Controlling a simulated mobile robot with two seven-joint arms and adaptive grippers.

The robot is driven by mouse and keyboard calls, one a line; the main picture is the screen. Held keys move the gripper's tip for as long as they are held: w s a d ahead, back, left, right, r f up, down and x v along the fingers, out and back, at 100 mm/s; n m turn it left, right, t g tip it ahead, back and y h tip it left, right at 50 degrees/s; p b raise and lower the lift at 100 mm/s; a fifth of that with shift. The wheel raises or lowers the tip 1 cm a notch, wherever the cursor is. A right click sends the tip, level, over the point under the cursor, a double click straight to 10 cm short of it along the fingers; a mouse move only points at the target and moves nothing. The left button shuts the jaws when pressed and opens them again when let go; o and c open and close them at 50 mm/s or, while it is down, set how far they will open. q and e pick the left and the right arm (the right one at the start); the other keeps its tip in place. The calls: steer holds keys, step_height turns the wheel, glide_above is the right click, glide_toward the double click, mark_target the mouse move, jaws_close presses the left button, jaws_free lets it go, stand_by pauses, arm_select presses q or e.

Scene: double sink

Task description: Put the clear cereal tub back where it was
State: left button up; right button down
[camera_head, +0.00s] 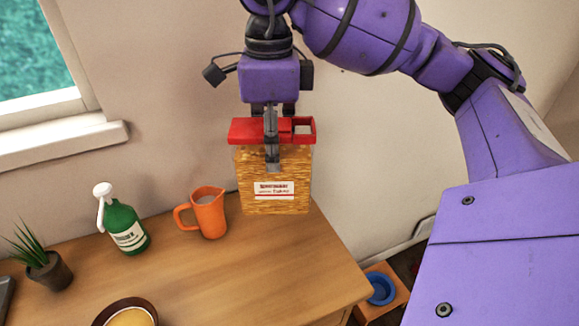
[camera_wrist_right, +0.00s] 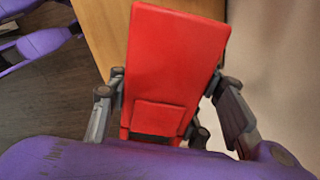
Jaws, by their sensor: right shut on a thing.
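The clear cereal tub (camera_head: 275,180) has a red lid, a white label and golden-brown contents. It is upright at the back right corner of the wooden counter, near the wall. I cannot tell whether its base touches the counter. My right gripper (camera_head: 272,160) comes down from above and is shut on the tub near its top. In the right wrist view the red lid of the tub (camera_wrist_right: 175,60) lies between the fingers of my right gripper (camera_wrist_right: 165,105). My left gripper is not in view.
An orange pitcher (camera_head: 209,215) stands just left of the tub. A green bottle (camera_head: 124,230), a potted plant (camera_head: 50,273) and a dark-rimmed bowl (camera_head: 128,315) are farther left. The counter's (camera_head: 280,270) front right is clear. A blue bowl (camera_head: 381,288) sits lower, right of the counter.

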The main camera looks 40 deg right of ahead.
steer(key=w+d+f, duration=0.3)
steer(key=d+f, duration=0.3)
steer(key=f, duration=0.3)
steer(key=shift+w+f, duration=0.4)
steer(key=shift+f, duration=0.15)
steer(key=c, duration=0.9)
jaws_free()
step_height(320, 180, up, 12)
